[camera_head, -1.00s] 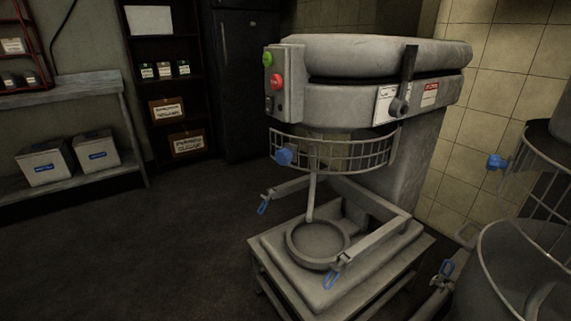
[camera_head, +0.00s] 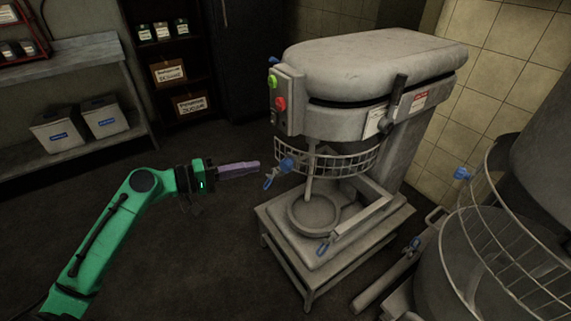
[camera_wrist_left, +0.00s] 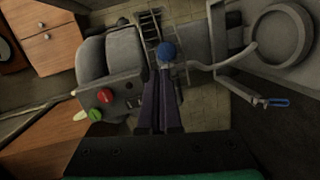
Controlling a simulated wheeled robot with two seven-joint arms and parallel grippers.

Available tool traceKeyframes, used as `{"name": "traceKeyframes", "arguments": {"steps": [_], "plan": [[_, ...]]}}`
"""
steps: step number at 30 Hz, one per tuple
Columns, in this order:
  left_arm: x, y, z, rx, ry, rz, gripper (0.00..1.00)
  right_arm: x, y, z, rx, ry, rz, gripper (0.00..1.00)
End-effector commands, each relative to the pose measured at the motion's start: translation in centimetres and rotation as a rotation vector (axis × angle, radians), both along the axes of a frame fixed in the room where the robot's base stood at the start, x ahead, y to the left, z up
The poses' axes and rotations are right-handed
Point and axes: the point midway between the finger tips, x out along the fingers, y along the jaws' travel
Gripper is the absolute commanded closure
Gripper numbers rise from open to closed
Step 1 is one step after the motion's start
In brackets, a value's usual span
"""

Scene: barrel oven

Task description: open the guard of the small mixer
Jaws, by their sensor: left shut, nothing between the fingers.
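The small mixer (camera_head: 375,65) is a grey machine on a low stand, with green and red buttons on its left side. Its wire guard (camera_head: 345,163) curves around the front below the head, with a blue knob (camera_head: 287,164) at its left end. My left gripper (camera_head: 258,166) is shut and empty, its purple fingers pointing at the knob from the left, close to it. In the left wrist view the blue knob (camera_wrist_left: 168,50) shows just beyond the fingertips (camera_wrist_left: 163,72); I cannot tell whether they touch. My right gripper is not in view.
A larger mixer with a wire guard (camera_head: 520,255) and bowl stands at the right. A bowl ring (camera_head: 312,214) and arms with blue-tipped levers sit below the small mixer's guard. Shelves with boxes (camera_head: 107,120) stand at the back left. The floor at left is clear.

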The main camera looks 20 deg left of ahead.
Motion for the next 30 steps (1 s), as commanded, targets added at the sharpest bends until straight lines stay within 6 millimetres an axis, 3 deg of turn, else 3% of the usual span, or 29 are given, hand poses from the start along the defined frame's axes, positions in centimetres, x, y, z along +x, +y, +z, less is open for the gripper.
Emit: {"name": "traceKeyframes", "arguments": {"steps": [8,14,30], "plan": [[4.2,-4.6,-0.4,0.001,-0.004,-0.001,1.00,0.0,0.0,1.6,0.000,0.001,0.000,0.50],[3.8,-7.7,-1.2,0.001,-0.002,0.003,1.00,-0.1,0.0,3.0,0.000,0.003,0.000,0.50],[3.9,-8.0,-1.7,0.005,-0.004,0.012,1.00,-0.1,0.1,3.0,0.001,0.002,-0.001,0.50]]}}
